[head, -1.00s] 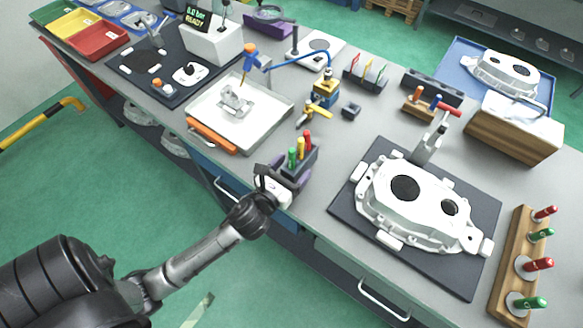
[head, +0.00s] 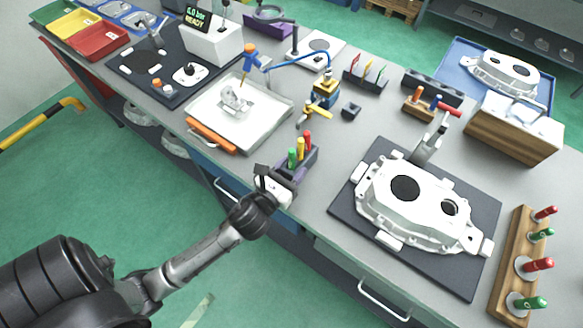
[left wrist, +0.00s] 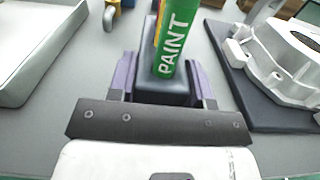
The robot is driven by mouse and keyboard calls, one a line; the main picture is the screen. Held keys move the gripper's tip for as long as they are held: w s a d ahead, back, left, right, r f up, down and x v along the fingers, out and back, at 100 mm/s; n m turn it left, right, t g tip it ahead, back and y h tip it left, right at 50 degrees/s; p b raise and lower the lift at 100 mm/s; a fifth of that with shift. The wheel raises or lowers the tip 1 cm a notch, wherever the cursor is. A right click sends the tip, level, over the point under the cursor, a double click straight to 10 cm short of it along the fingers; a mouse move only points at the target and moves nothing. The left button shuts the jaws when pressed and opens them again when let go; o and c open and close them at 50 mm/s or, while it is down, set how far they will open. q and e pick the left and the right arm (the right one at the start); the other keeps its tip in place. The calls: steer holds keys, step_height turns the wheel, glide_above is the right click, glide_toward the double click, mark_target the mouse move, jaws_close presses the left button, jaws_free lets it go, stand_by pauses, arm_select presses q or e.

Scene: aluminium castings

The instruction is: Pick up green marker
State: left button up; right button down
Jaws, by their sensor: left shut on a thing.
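The green marker (head: 292,158), labelled PAINT, stands upright in a dark marker holder (head: 312,159) near the front edge of the bench. A yellow marker (head: 300,148) and a red marker (head: 307,138) stand behind it in the same holder. In the left wrist view the green marker (left wrist: 178,38) rises from the dark holder block (left wrist: 163,92). My left gripper (head: 290,174) comes from the front, its purple fingers on either side of the block; it is shut on the holder, not around the marker's barrel. The right gripper is not in view.
A large white casting (head: 410,200) lies on a dark mat to the right. A white tray (head: 270,125) with a small casting is at the left. A wooden rack (head: 512,265) of red and green tools stands at far right. Some bare bench lies between holder and mat.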

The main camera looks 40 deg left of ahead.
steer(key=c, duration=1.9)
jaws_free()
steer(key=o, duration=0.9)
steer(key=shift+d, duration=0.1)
